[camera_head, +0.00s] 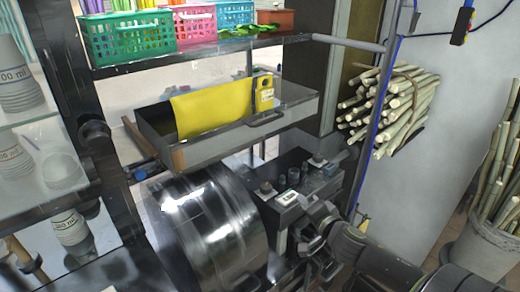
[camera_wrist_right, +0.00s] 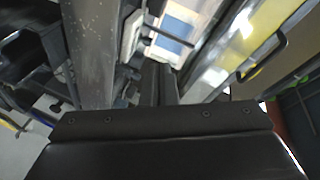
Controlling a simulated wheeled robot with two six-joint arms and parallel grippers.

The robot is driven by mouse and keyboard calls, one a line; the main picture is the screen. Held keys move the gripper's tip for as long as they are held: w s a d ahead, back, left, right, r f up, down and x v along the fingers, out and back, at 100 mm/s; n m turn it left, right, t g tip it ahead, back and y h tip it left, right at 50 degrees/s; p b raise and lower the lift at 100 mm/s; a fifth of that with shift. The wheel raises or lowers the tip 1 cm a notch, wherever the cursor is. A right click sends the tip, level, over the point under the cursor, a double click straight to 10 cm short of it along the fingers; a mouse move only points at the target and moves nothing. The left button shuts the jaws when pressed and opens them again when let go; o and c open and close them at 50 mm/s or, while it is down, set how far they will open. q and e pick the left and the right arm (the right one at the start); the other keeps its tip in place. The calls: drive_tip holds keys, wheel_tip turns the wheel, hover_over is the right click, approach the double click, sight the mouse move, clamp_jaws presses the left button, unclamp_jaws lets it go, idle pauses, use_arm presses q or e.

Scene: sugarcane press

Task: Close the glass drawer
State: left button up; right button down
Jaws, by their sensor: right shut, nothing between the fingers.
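A grey, glassy-looking drawer (camera_head: 215,148) sits under the upper shelf in the head view. It appears pulled out, with its inside visible and a yellow cloth (camera_head: 205,110) draped over it. A dark handle (camera_head: 266,119) is on its front. A bright panel with a dark handle (camera_wrist_right: 265,60) shows at upper right in the wrist view; I cannot tell for sure that it is the same drawer. My right gripper (camera_head: 312,240) is low at right, below and apart from the drawer. Its fingers (camera_wrist_right: 160,84) are shut and empty. My left gripper is out of view.
A shiny metal drum (camera_head: 210,225) and a control box (camera_head: 300,190) stand below the drawer. Colored baskets (camera_head: 125,38) sit on the shelf above. Cups (camera_head: 18,75) stand on shelves at left. Cane bundles (camera_head: 390,105) hang at right, beside a blue-edged post.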

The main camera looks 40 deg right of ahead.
drive_tip(key=w+r+m+t+y, duration=0.2)
drive_tip(key=w+r+y, duration=0.2)
drive_tip(key=r, duration=0.4)
drive_tip(key=w+a+y+b, duration=0.1)
drive_tip(key=w+b, duration=0.5)
drive_tip(key=w, duration=0.8)
drive_tip(key=shift+a+r, duration=0.45)
drive_tip(key=shift+a, duration=0.25)
